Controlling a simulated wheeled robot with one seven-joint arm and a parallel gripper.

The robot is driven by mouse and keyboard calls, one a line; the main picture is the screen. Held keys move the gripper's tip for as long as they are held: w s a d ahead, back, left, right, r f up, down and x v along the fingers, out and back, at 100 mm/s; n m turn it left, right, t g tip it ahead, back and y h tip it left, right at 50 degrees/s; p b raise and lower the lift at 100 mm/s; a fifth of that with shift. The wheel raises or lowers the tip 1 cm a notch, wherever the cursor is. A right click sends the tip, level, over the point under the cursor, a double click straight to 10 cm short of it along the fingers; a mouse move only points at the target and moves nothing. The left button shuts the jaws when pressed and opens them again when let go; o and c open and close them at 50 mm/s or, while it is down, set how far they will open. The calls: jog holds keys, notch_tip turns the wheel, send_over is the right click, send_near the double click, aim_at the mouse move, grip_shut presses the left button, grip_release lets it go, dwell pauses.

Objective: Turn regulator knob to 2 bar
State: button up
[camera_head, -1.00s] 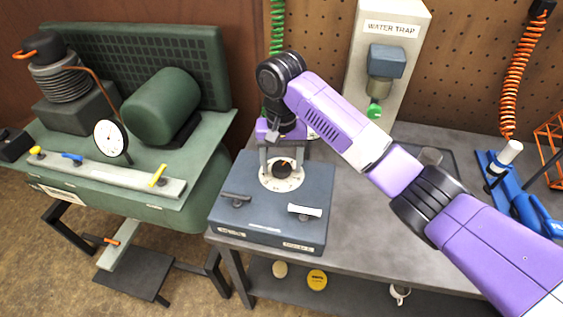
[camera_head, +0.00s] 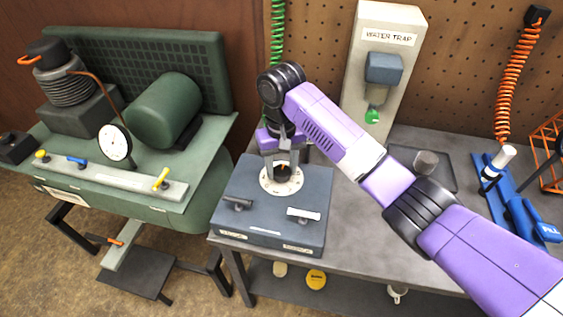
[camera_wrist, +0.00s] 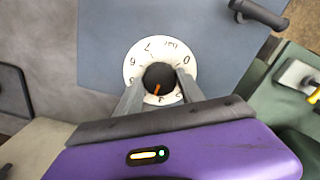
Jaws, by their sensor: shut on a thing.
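The regulator knob (camera_wrist: 159,78) is a small black round knob with an orange pointer line, at the centre of a white numbered dial (camera_wrist: 133,67). In the wrist view the pointer aims toward the bottom of the picture, near the numeral 3; one finger hides part of the scale there. My gripper (camera_wrist: 160,84) has its two grey fingers on either side of the knob, shut on it. In the head view my gripper (camera_head: 282,166) reaches down over the dial from behind, and the knob (camera_head: 282,173) shows between the fingers.
The dial is on a blue-grey box (camera_head: 270,215) with a black lever (camera_head: 238,201) and a white lever (camera_head: 303,213) in front. The box stands on a grey workbench (camera_head: 352,235). A green compressor (camera_head: 165,110) stands left, a water trap panel (camera_head: 383,60) behind.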

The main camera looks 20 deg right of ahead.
aim_at(281, 170)
jog(key=n+p, duration=0.3)
jog(key=n, duration=0.3)
jog(key=shift+r+p, duration=0.15)
jog(key=shift+p, duration=0.2)
jog(key=n+p, duration=0.2)
jog(key=n, duration=0.4)
jog(key=shift+n, duration=0.3)
jog(key=o, duration=1.3)
jog(key=shift+o, duration=0.2)
jog(key=shift+r, duration=3.8)
